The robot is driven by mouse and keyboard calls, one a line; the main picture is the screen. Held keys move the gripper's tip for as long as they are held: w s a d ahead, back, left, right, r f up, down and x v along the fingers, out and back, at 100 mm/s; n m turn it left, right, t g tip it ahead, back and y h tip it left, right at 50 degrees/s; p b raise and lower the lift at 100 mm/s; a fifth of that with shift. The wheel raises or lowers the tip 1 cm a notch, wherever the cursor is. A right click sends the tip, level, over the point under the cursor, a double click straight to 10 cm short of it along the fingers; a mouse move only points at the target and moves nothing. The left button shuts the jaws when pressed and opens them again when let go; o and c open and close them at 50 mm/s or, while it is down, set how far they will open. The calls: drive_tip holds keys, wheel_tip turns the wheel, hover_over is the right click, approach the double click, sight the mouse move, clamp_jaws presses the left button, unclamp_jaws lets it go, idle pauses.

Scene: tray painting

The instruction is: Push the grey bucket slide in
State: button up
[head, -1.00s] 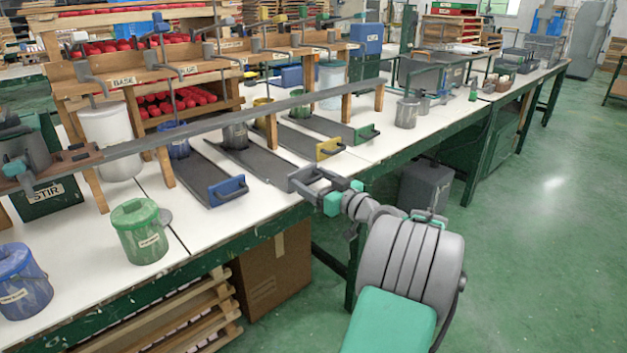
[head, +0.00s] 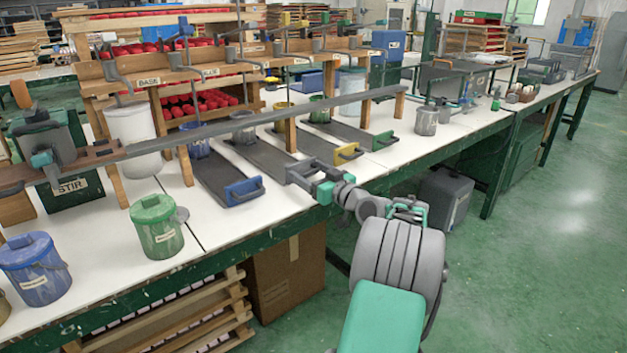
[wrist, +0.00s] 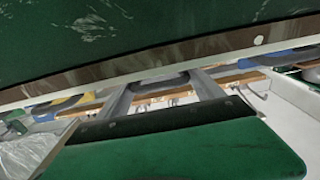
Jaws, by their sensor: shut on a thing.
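The grey bucket slide (head: 262,154) is a dark flat tray on the white bench, between the blue-fronted and yellow-fronted slides. A grey bucket (head: 243,128) stands at its far end, under the long grey rail. My gripper (head: 297,172) is at the slide's near end, shut on its front handle. The handle itself is largely hidden by the fingers. The slide's near end sits roughly in line with the fronts of its neighbours.
The blue-fronted slide (head: 243,190) is just left, the yellow-fronted slide (head: 348,153) and green-fronted slide (head: 384,140) right. The grey rail (head: 250,122) on wooden posts crosses above the slides. A green bucket (head: 157,228) stands front left. Open floor lies right.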

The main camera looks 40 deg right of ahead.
drive_tip(key=shift+d+r, duration=0.2)
drive_tip(key=shift+r, duration=0.05)
drive_tip(key=o, duration=1.7)
drive_tip(key=shift+c, duration=0.2)
drive_tip(key=shift+o, duration=0.5)
drive_tip(key=shift+w+f, duration=0.15)
drive_tip(key=s, duration=0.4)
drive_tip(key=s+p, duration=0.1)
drive_tip(key=s, duration=0.2)
drive_tip(key=shift+s+a, duration=0.2)
drive_tip(key=shift+s, duration=0.2)
